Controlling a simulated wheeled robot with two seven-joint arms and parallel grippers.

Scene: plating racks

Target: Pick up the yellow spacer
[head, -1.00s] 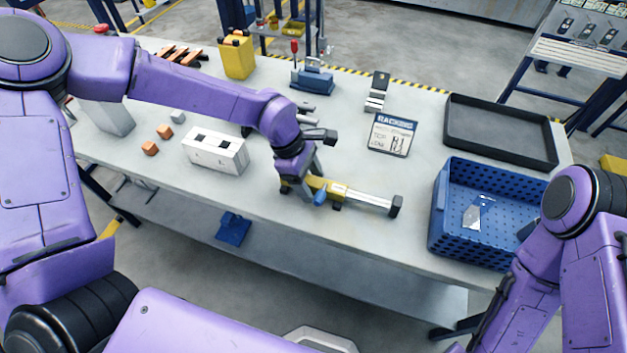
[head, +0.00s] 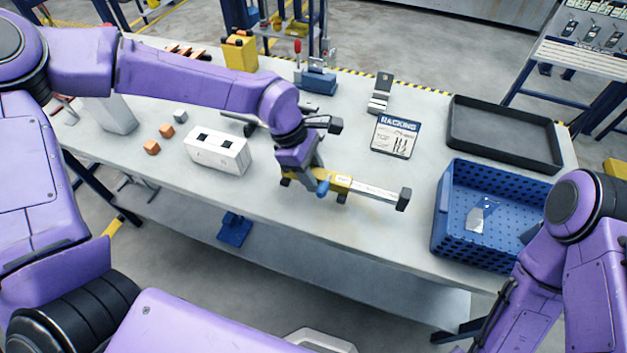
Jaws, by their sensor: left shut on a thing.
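The yellow spacer (head: 338,184) is a long bar with a yellow body, a blue knob near its left part, a silver strip and a dark block at its right end. My left gripper (head: 316,178) comes down on its left part from above and is shut on it. The gripper and wrist hide some of that left part. The spacer appears to hang slightly above the table (head: 255,200), near its front edge. Only part of my right arm shows at the lower right; its gripper is out of view.
A white block with dark slots (head: 217,152) stands left of the spacer, with orange cubes (head: 152,148) beyond. A blue perforated basket (head: 480,250) is to the right, a black tray (head: 505,155) behind it. A RACKING card (head: 394,136) lies behind the spacer.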

